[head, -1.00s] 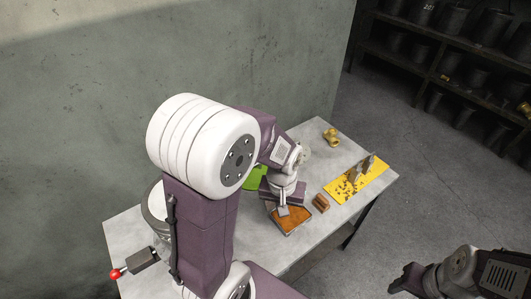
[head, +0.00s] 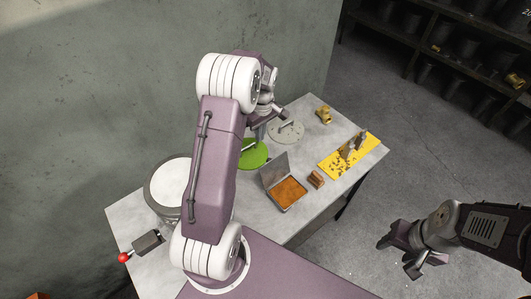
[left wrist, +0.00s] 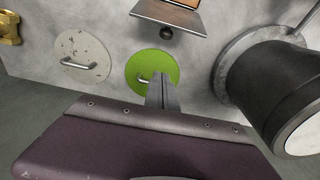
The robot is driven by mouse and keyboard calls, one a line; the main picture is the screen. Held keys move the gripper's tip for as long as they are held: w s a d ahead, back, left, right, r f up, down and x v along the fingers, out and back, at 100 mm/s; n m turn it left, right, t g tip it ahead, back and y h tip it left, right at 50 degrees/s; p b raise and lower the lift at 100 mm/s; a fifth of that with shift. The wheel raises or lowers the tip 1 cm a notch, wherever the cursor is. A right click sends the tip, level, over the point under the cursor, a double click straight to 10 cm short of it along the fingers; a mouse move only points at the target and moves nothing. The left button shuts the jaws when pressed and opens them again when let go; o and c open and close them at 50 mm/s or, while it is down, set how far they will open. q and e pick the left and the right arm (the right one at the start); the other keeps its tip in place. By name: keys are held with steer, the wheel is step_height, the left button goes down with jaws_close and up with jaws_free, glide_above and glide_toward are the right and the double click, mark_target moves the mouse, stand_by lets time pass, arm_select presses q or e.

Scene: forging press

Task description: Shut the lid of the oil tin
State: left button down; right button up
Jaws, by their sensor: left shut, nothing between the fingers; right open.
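The oil tin (head: 290,194), a shallow grey box with an orange-brown inside, stands open on the table in the head view. Its flat grey lid (head: 273,170) is raised at the tin's back-left edge. In the left wrist view the lid (left wrist: 172,14) shows at the top, with a dark round knob below it. My left gripper (head: 261,126) is behind the tin, near the green disc, apart from the lid and partly hidden by my arm. Its fingers (left wrist: 162,92) are shut and empty. My right gripper (head: 408,254) is open, off the table at lower right.
A green disc (head: 252,158) and a grey disc (head: 289,133), both with handles, lie behind the tin. Brown blocks (head: 316,180), a yellow mat (head: 364,150) and a brass fitting (head: 323,115) are to the right. A round pot (head: 163,190) and red-knobbed lever (head: 124,257) are left.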

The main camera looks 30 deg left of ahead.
mark_target(273, 168)
arm_select(q)
step_height(273, 168, down, 9)
steer(key=p, duration=0.2)
steer(key=d, duration=0.1)
steer(key=d+p, duration=0.1)
steer(key=s+d+r+p, duration=0.1)
steer(key=shift+s, duration=0.1)
